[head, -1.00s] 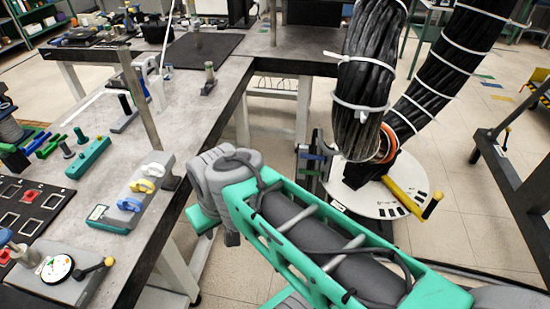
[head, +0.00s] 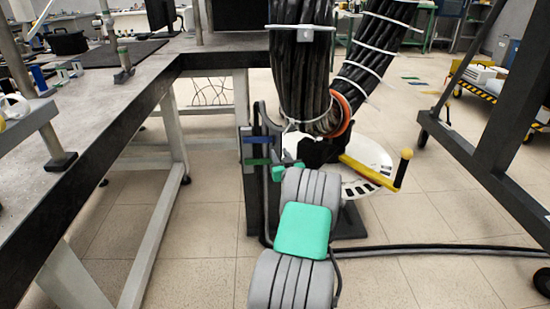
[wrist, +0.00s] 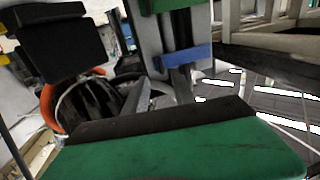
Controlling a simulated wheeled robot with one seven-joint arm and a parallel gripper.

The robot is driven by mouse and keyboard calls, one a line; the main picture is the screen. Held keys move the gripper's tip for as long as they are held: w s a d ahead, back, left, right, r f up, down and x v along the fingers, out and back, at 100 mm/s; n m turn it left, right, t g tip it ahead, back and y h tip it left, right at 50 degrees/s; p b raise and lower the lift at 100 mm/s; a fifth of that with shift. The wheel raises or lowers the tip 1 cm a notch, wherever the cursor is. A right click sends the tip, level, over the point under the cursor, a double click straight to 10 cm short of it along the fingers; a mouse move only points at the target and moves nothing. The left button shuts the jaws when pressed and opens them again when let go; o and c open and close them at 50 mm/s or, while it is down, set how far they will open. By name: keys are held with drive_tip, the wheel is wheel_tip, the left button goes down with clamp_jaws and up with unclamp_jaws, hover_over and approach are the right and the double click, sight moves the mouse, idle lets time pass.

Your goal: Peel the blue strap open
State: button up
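The blue strap (head: 255,139) crosses an upright dark grey post beside the bench, above a green strap (head: 256,162). In the wrist view the blue strap (wrist: 184,57) shows near the upper middle, with part of the green strap (wrist: 172,5) at the top edge. My gripper (head: 284,171) is low in front of the post, just right of the green strap and below the blue one. The grey wrist hides most of it. In the wrist view its green body fills the bottom. The blue strap appears apart from it, and I cannot see the finger gap.
A thick black cable bundle (head: 302,80) with white ties and an orange ring (head: 341,115) stands right behind the post. A yellow handle (head: 372,172) juts out at right. The workbench (head: 120,90) edge is at left. A dark frame (head: 490,160) is at right.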

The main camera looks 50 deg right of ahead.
sight(260, 142)
drive_tip(key=b+x, duration=0.1)
drive_tip(key=x, duration=0.6)
drive_tip(key=shift+r+b, duration=0.15)
drive_tip(key=shift+b, duration=0.2)
drive_tip(key=shift+w, duration=0.15)
clamp_jaws()
drive_tip(key=shift+a, duration=0.15)
idle(0.5)
